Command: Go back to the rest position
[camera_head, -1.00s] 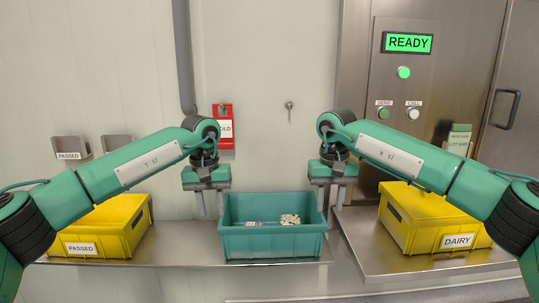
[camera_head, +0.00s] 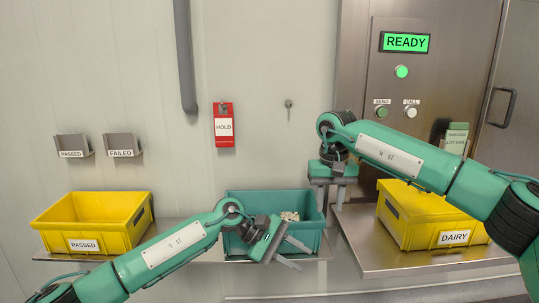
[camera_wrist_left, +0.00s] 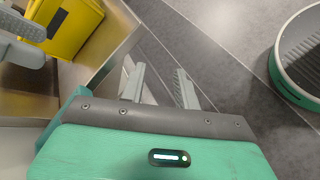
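My left gripper (camera_head: 298,256) is in front of the teal bin's lower right part in the head view, tilted with its fingers pointing right. Its two fingers are apart with nothing between them; in the left wrist view the open fingers (camera_wrist_left: 160,88) are over grey floor. My right gripper (camera_head: 327,207) hangs with its fingers down by the right end of the teal bin. Its fingers look apart and I see nothing held.
The teal bin (camera_head: 312,233) with small pale items (camera_head: 289,216) stands on a metal shelf between the yellow PASSED bin (camera_head: 92,223) and yellow DAIRY bin (camera_head: 423,217). A panel reads READY (camera_head: 405,42). A red HOLD tag (camera_head: 223,125) hangs on the wall.

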